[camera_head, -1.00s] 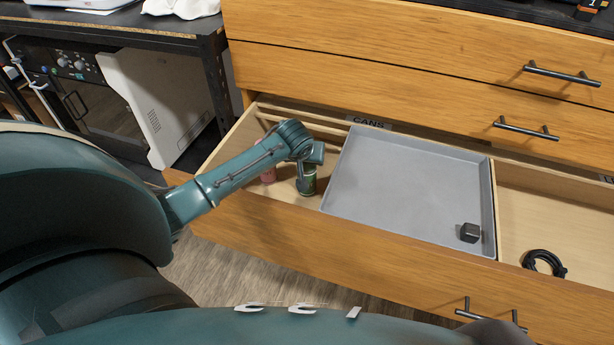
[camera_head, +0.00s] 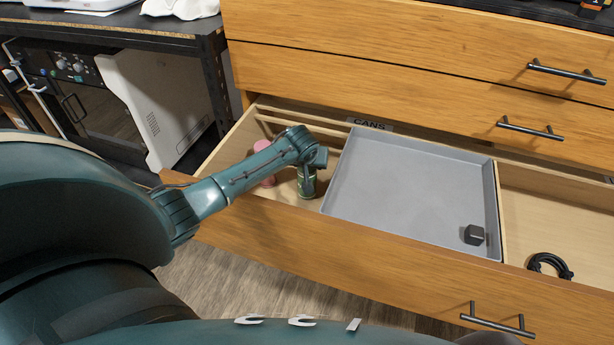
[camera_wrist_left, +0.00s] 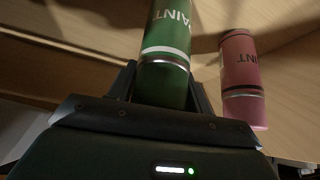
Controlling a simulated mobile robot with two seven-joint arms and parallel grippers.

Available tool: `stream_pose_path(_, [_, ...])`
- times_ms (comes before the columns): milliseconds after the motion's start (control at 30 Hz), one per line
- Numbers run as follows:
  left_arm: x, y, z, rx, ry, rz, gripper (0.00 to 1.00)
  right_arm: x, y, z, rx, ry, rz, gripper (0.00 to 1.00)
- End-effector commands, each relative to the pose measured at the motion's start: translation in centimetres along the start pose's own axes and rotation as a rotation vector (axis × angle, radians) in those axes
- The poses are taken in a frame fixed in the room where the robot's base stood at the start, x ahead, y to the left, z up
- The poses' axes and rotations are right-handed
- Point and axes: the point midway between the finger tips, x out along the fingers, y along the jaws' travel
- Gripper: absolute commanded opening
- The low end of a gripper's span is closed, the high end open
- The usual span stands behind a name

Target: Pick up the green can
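The green can (camera_head: 307,182) stands upright on the floor of the open drawer, left of the grey tray. In the left wrist view the green can (camera_wrist_left: 168,50) lies between the two fingers of my left gripper (camera_wrist_left: 163,85), close to both. Whether the fingers press on it cannot be told. In the head view my left gripper (camera_head: 308,168) is over the can, mostly hidden by my wrist. The can's top is hidden there. My right gripper is not in view.
A pink can (camera_wrist_left: 242,80) stands beside the green one, partly behind my arm in the head view (camera_head: 266,180). The grey tray (camera_head: 400,185) holds a small dark block (camera_head: 473,235). A black cable coil (camera_head: 549,264) lies in the right compartment. The drawer front (camera_head: 330,255) is a raised edge.

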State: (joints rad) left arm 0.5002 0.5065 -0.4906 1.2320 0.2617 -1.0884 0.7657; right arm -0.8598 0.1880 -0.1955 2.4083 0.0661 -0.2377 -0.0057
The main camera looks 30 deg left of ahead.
Motion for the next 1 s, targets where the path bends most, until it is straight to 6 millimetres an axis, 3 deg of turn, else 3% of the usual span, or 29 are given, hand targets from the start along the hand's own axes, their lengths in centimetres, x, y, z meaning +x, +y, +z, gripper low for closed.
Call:
stream_pose_path(333, [0.0, 0.0, 0.0, 0.0, 0.0, 0.0, 0.21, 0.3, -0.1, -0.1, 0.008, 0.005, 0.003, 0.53])
stream_pose_path(600, [-0.3, 0.0, -0.2, 0.0, 0.002, 0.0, 0.2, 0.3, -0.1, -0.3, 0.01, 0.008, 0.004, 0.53])
stream_pose_path(767, [-2.2, 0.0, -1.5, -0.001, 0.004, 0.002, 0.2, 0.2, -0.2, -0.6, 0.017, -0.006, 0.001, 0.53])
stream_pose_path(1000, [-6.3, 0.1, -4.2, -0.001, 0.005, 0.002, 0.2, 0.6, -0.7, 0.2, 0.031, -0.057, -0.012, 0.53])
